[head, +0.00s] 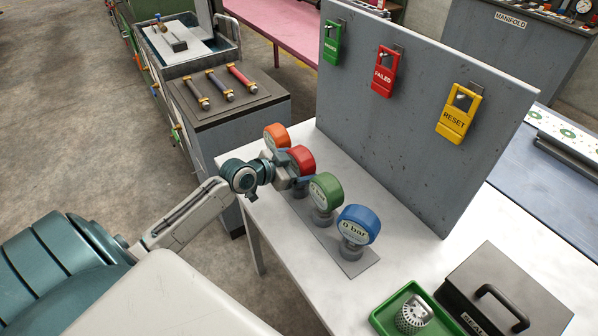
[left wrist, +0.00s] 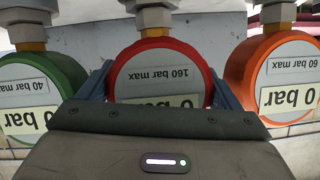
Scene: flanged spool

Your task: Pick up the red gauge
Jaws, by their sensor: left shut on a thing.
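The red gauge (head: 301,159) is in a row with other gauges on a white table (head: 405,268). My left gripper (head: 297,174) is at the red gauge, its arm coming from the left. In the left wrist view the picture is upside down; the red gauge (left wrist: 160,52) reads "160 bar max" and sits between the two blue fingers of my left gripper (left wrist: 160,88), which is shut on it. Its brass neck and a metal fitting show at the top of that view. The lower dial is hidden by the gripper body. My right gripper is not in view.
The orange gauge (head: 276,136) and green gauge (head: 325,188) stand close on either side; the blue gauge (head: 358,225) is nearer. A grey panel (head: 415,120) with hanging tags rises behind. A green tray (head: 386,315) and dark box (head: 505,290) stand front right.

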